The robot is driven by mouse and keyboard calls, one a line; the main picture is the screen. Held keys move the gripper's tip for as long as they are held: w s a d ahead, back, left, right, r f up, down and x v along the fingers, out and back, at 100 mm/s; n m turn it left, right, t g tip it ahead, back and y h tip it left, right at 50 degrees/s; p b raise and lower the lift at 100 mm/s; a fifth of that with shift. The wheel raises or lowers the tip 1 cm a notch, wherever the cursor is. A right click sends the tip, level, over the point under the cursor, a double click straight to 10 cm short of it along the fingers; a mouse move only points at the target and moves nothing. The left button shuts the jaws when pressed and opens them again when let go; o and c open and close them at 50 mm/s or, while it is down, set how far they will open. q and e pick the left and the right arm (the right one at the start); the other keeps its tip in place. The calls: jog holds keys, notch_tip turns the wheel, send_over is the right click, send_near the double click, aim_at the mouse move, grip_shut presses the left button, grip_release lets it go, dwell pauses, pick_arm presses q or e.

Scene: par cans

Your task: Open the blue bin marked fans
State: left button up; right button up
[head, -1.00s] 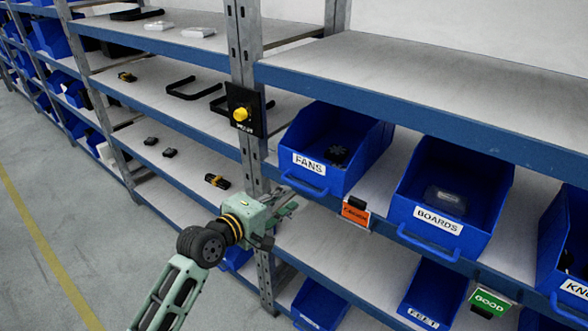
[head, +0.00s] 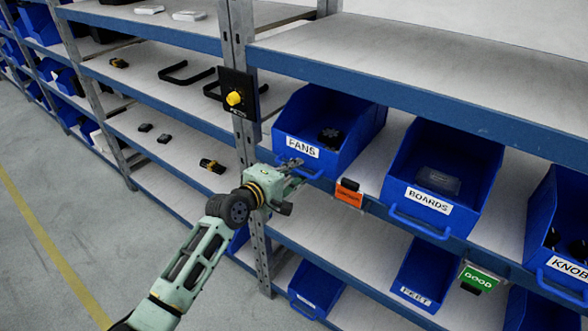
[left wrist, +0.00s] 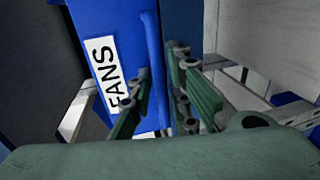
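The blue bin marked FANS (head: 352,150) sits on the middle shelf, with a dark fan (head: 330,136) inside. Its white label faces front, and it has a blue bar handle below the label. My left gripper (head: 293,167) is at the bin's front, by the left end of this handle. In the left wrist view, the FANS bin (left wrist: 88,18) fills the upper middle. There the handle (left wrist: 154,70) shows between the green fingers of my left gripper (left wrist: 163,85), which are apart. I cannot tell whether they touch it. My right gripper is not in view.
A metal post (head: 243,110) with a yellow-knobbed black box (head: 236,98) stands just left of the bin. An orange tag (head: 349,192) and the BOARDS bin (head: 462,200) are to its right. More bins sit on the shelf below. The floor at left is clear.

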pick_arm(q)
jog(key=c, duration=0.4)
grip_shut()
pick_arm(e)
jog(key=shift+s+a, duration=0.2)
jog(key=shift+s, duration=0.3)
pick_arm(q)
jog(key=shift+a, duration=0.1)
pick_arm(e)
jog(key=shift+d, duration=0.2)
pick_arm(q)
jog(key=shift+s+a, duration=0.1)
jog(key=shift+s, duration=0.1)
jog(key=f+p+v, duration=0.1)
jog(key=p+v, duration=0.1)
jog(key=v, duration=0.6)
jog(key=f+p+v, duration=0.2)
jog(key=p+v, duration=0.1)
jog(key=v, duration=0.5)
jog(key=shift+s+a, duration=0.25)
jog(key=shift+s, duration=0.05)
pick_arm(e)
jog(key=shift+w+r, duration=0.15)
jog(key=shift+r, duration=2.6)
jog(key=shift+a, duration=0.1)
